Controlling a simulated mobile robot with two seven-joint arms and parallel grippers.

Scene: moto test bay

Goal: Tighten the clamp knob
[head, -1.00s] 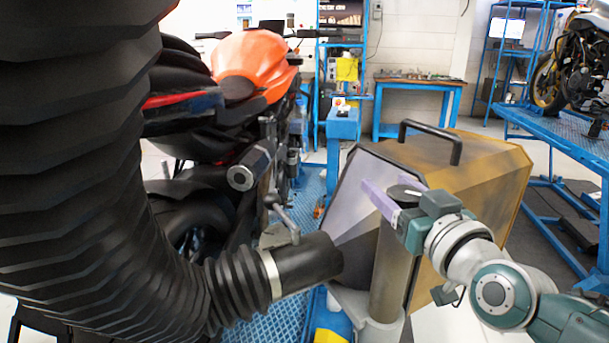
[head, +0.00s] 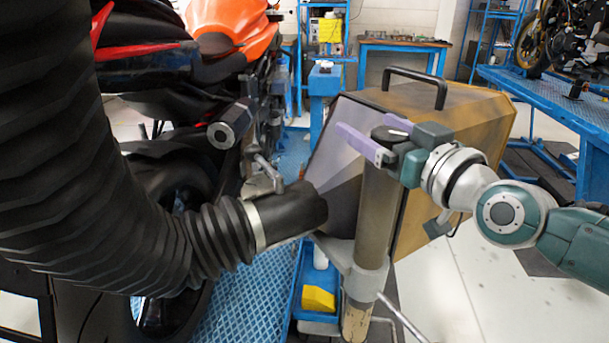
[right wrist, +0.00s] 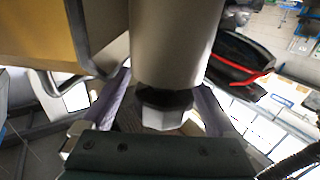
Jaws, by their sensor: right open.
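A dark round knob (head: 388,134) sits at the top of an upright grey post (head: 374,212) in the head view. I take it to be the clamp knob. My right gripper (head: 370,135) is open at that height, with one lavender finger on the near side of the knob and the other mostly hidden behind it. In the right wrist view the two fingers (right wrist: 165,102) stand either side of the dark knob ring (right wrist: 164,97) and its pale cap (right wrist: 163,118). I cannot tell whether they touch it. My left gripper is not in view.
A thick black hose (head: 140,200) fills the left, its nozzle (head: 290,212) beside the post. A brown and grey box with a black handle (head: 415,76) stands right behind the post. An orange motorcycle (head: 232,28) stands behind the hose. Open floor (head: 465,290) lies at lower right.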

